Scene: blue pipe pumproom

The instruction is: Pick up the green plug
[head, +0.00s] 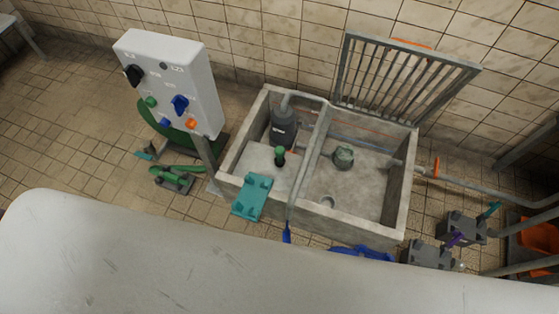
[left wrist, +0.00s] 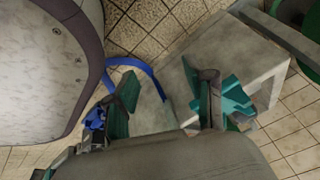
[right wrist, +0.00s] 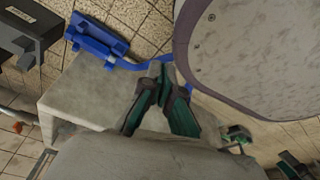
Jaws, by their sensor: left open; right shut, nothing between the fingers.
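In the head view a small upright thing with a green top and dark stem (head: 280,156) stands in the left compartment of the concrete basin (head: 408,190). A dull green rounded thing (head: 343,157) sits on the floor of the right compartment. I cannot tell for sure which is the green plug. My left gripper (left wrist: 166,92) is open and empty outside the basin, fingers apart. My right gripper (right wrist: 160,72) is shut and empty, its tips together near a blue hose. Neither gripper shows in the head view; neither wrist view clearly shows a plug.
A teal bracket (head: 252,197) sits on the basin's front left edge. A pipe (head: 310,165) crosses the basin; a raised metal grate (head: 405,80) stands behind. A white control panel (head: 175,80) stands left. A blue bracket (right wrist: 97,38) and grey boxes (head: 460,228) lie right.

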